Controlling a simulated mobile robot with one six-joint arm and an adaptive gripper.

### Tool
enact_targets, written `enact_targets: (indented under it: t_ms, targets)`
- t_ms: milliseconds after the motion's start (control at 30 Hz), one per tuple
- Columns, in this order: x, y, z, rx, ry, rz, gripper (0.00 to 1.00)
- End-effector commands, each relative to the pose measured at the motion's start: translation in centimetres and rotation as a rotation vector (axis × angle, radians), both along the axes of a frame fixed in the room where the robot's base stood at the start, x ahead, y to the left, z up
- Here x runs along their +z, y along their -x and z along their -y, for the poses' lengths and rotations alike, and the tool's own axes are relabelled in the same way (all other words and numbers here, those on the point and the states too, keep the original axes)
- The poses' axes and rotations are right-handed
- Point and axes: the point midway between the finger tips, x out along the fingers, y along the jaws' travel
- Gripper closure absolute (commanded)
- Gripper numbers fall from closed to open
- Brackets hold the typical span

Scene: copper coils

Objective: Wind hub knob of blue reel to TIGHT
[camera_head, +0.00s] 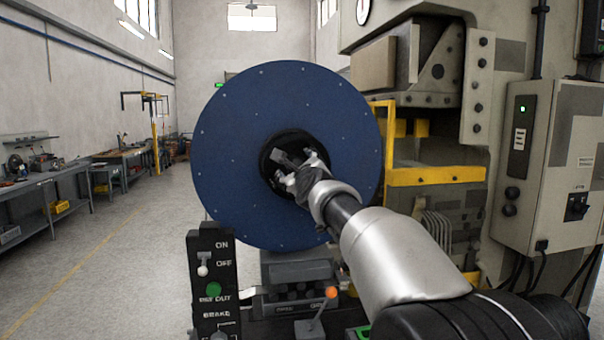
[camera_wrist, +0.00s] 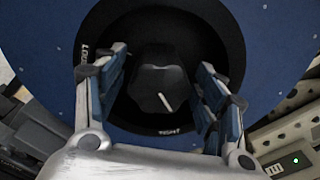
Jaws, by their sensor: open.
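The blue reel (camera_head: 235,120) stands upright in the middle of the head view, a large disc with a black hub ring. Its black hub knob (camera_wrist: 155,78) sits at the centre in the wrist view. A white mark on the knob slants down and slightly right, towards the white TIGHT label (camera_wrist: 169,133) on the ring's lower edge. Another label at left is partly readable. My gripper (camera_wrist: 160,70) is open, its two fingers on either side of the knob; I cannot tell whether they touch it. In the head view my gripper (camera_head: 300,168) covers much of the hub.
A black control panel (camera_head: 212,280) with a switch and green button stands below left of the reel. An orange-tipped lever (camera_head: 331,293) rises below the reel. A large machine with a yellow frame (camera_head: 435,176) and grey cabinet (camera_head: 540,165) fills the right. The left floor is clear.

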Motion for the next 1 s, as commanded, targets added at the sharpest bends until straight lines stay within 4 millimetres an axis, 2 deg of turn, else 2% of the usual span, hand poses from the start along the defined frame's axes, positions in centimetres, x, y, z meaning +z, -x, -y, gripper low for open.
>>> enact_targets:
  t_ms: [367, 733, 900, 1000]
  targets:
    - [0.1, 2.6, 0.7, 0.001, 0.003, 0.001, 0.36]
    - [0.1, 9.3, 2.6, 0.003, 0.0, 0.002, 0.36]
    - [0.1, 10.9, 3.1, 0.002, 0.0, 0.001, 0.36]
    - [0.0, 11.3, 3.2, 0.002, 0.0, 0.001, 0.36]
